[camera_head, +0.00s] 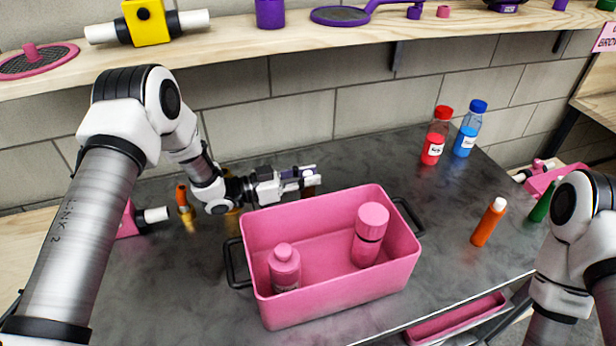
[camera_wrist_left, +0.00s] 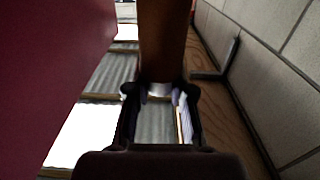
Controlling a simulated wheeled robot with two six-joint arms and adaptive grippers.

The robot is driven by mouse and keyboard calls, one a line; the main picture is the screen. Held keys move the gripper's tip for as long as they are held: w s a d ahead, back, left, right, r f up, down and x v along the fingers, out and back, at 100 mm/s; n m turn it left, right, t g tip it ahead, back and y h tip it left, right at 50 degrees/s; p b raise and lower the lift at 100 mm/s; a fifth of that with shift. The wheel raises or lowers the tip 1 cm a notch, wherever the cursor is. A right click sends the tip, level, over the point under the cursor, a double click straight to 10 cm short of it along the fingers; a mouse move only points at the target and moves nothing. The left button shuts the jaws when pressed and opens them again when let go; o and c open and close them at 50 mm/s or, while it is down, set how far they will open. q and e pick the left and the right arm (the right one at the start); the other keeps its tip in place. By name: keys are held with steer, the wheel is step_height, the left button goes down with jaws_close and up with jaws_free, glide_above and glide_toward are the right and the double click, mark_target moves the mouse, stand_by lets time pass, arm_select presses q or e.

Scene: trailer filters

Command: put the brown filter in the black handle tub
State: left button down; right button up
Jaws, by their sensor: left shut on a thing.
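The pink tub with black handles (camera_head: 335,295) stands on the dark table in the middle of the head view. Two pink bottle-shaped things are upright inside it. My left gripper (camera_head: 308,178) is behind the tub's back rim, near its middle. It is shut on the brown filter, which shows as a small brown piece (camera_head: 310,191) below the fingers, mostly hidden. In the left wrist view the brown filter (camera_wrist_left: 162,45) stands between the fingertips, and a dark pink surface fills the left side. My right gripper is out of view; only my right arm shows at the right edge.
A red bottle (camera_head: 435,138) and a blue bottle (camera_head: 468,130) stand at the back right. An orange tube (camera_head: 488,222) stands right of the tub. A shelf (camera_head: 300,38) runs along the wall above. The table's right front has free room.

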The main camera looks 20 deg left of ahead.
arm_select(q)
steer(key=shift+f, duration=0.35)
steer(key=c, duration=1)
jaws_free()
